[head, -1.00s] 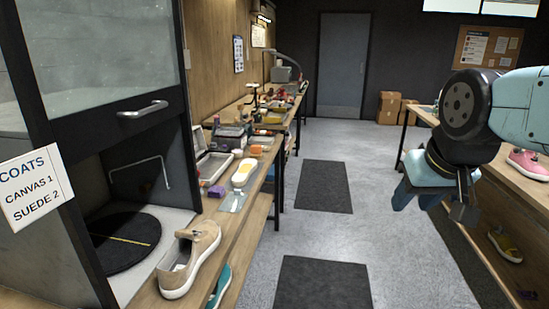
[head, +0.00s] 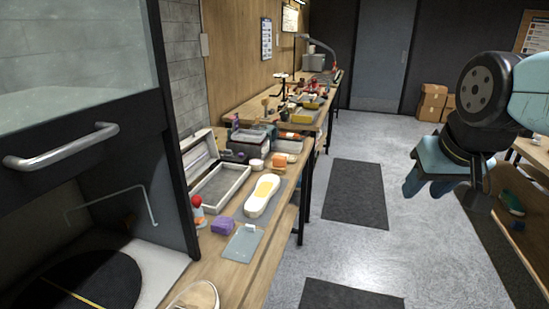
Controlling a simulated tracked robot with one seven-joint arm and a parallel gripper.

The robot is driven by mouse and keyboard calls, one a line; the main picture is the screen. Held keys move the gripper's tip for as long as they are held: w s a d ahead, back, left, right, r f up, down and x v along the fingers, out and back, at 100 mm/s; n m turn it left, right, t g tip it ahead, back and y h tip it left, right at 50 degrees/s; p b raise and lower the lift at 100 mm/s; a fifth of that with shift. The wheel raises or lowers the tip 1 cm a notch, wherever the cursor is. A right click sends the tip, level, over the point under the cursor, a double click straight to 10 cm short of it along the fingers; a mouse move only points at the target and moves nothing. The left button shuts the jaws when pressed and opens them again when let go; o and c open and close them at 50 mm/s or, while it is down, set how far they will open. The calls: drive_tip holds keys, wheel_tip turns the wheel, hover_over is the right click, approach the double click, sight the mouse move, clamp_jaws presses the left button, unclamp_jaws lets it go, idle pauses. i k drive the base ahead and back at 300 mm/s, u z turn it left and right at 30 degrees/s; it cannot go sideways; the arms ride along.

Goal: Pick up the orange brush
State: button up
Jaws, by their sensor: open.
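A small orange block-like thing (head: 280,161) stands on the left workbench, beyond the white shoe sole. A longer orange item (head: 290,135) lies just behind it. Both are too small to tell which one is the orange brush, or whether bristles show. My gripper (head: 445,190) is at the right, raised over the floor aisle, open and with nothing seen in it. It is well apart from the bench and both orange things.
The wooden bench (head: 262,268) runs along the left wall. On it are an open grey case (head: 222,187), a white sole (head: 262,196), a purple block (head: 222,226) and a red-topped bottle (head: 197,210). A glass-fronted cabinet (head: 75,125) stands at near left. The aisle (head: 290,285) is clear, with dark mats.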

sight(279, 166)
drive_tip(key=u, duration=0.1)
drive_tip(key=i, duration=1.3)
drive_tip(key=u, duration=0.1)
